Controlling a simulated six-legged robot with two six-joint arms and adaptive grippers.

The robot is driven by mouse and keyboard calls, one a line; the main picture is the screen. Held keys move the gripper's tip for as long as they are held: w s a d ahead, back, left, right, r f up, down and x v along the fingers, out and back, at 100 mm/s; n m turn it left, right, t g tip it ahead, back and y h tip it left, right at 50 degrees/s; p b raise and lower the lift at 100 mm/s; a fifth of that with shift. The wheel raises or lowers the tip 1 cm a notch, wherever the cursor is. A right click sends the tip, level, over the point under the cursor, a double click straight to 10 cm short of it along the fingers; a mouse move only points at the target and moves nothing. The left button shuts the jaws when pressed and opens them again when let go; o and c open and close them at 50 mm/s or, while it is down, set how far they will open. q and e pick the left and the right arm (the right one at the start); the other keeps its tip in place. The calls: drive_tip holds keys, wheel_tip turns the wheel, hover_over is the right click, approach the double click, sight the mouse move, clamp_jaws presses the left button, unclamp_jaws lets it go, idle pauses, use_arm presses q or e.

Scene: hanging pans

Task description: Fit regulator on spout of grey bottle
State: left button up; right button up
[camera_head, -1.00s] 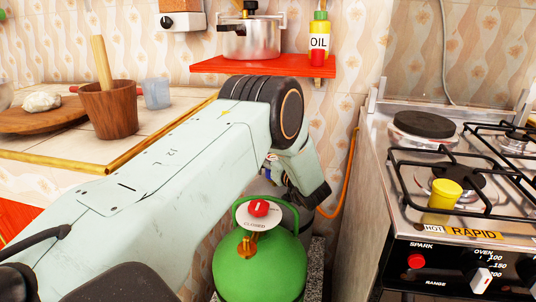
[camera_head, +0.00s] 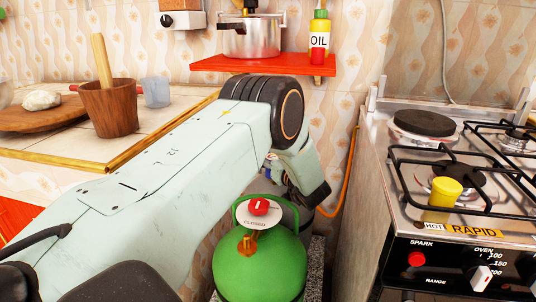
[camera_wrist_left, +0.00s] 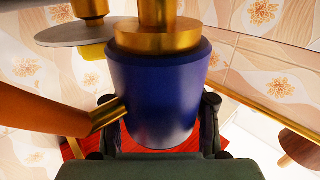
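The blue regulator (camera_wrist_left: 158,95) fills the middle of the left wrist view. An orange hose (camera_wrist_left: 40,108) joins it through a brass stub. My left gripper (camera_head: 308,192) has its dark fingers on both sides of the regulator. A brass collar (camera_wrist_left: 157,38) lines up with a brass stem (camera_wrist_left: 157,10), probably the spout; I cannot tell whether the regulator is seated on it. A grey disc (camera_wrist_left: 75,33) is beside the stem. The grey bottle (camera_head: 298,214) is mostly hidden behind the green bottle and my arm in the head view. My right gripper is out of view.
A green bottle (camera_head: 260,268) with a red knob (camera_head: 259,207) stands in front, close to my left gripper. The stove (camera_head: 450,190) is at the right. A counter (camera_head: 60,155) is at the left. A red shelf (camera_head: 270,66) holds a pot and an oil bottle.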

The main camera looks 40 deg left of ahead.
use_arm(q)
drive_tip(key=o, duration=0.8)
drive_tip(key=shift+o, duration=0.2)
drive_tip(key=shift+f, duration=0.1)
wheel_tip(320, 180, up, 10)
idle(0.4)
